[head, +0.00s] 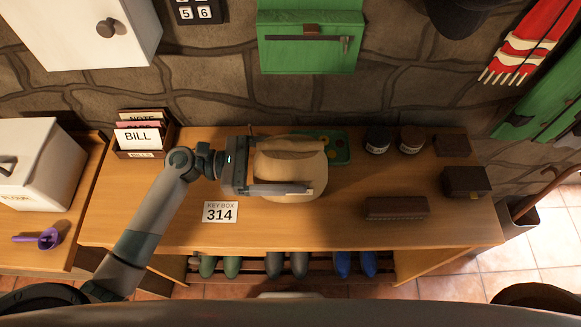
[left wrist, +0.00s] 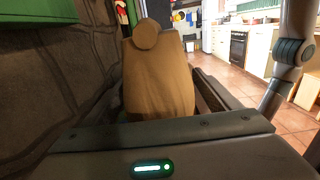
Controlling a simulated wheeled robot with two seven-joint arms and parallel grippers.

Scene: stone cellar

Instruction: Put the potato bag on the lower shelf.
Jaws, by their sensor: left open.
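The potato bag (head: 300,172), a tan sack with a tied knob on top, stands upright on the wooden table (head: 345,233). My left gripper (head: 312,165) is open, with one finger on each side of the bag. In the left wrist view the bag (left wrist: 158,80) fills the space between the fingers; I cannot tell whether they touch it. The lower shelf (head: 305,275) is a slatted rack under the table, partly hidden by the tabletop, with green, grey and blue shoes on it. My right gripper is not in view.
A green tray (head: 340,147) lies behind the bag. Two dark jars (head: 377,140), a small dark box (head: 466,181) and a brown brush-like block (head: 396,208) stand to the right. The front right tabletop is clear.

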